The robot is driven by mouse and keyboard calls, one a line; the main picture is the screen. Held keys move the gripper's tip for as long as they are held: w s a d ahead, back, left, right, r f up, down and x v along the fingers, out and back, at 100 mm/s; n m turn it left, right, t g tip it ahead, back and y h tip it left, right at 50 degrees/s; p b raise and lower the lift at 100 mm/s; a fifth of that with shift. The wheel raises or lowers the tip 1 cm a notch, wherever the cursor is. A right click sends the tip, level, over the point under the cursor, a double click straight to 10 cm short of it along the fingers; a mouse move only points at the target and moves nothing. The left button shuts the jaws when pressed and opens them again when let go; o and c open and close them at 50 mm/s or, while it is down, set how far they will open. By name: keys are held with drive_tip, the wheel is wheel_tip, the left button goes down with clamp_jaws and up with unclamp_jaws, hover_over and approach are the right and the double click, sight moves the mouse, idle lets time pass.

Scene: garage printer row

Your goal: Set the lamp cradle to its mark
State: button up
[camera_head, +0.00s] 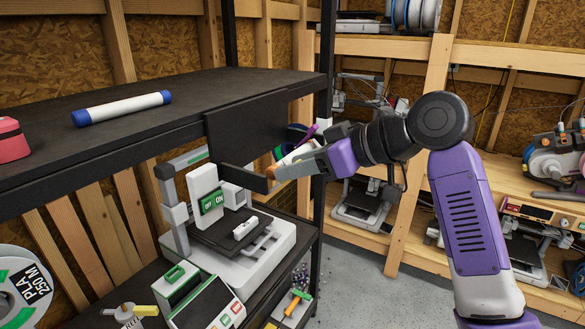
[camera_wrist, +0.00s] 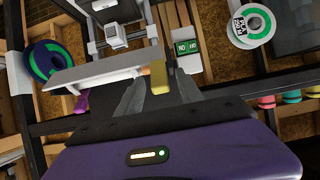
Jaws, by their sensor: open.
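My gripper (camera_head: 278,172) is beside the printer under the black shelf, its purple body to the right. In the wrist view its two grey fingers (camera_wrist: 158,95) stand apart, with a yellow tab (camera_wrist: 158,76) showing between or just beyond them; I cannot tell if they touch it. The tab adjoins a long pale bar (camera_wrist: 95,74), which also shows partly behind my gripper in the head view (camera_head: 296,155). This bar may be the lamp cradle; no mark is clearly seen. A white tube with blue ends (camera_head: 122,108), perhaps the lamp, lies on the shelf.
A black panel (camera_head: 260,128) hangs from the shelf edge close to my gripper. A white printer (camera_head: 250,262) with a green ON sign (camera_head: 212,202) stands below. A blue-green spool (camera_wrist: 50,62) is near the bar. Clear floor (camera_head: 350,265) lies right of the rack.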

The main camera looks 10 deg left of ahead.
drive_tip(key=b+v, duration=0.1)
drive_tip(key=v, duration=0.5)
drive_tip(key=shift+d+r+b, duration=0.2)
drive_tip(key=shift+b, duration=0.15)
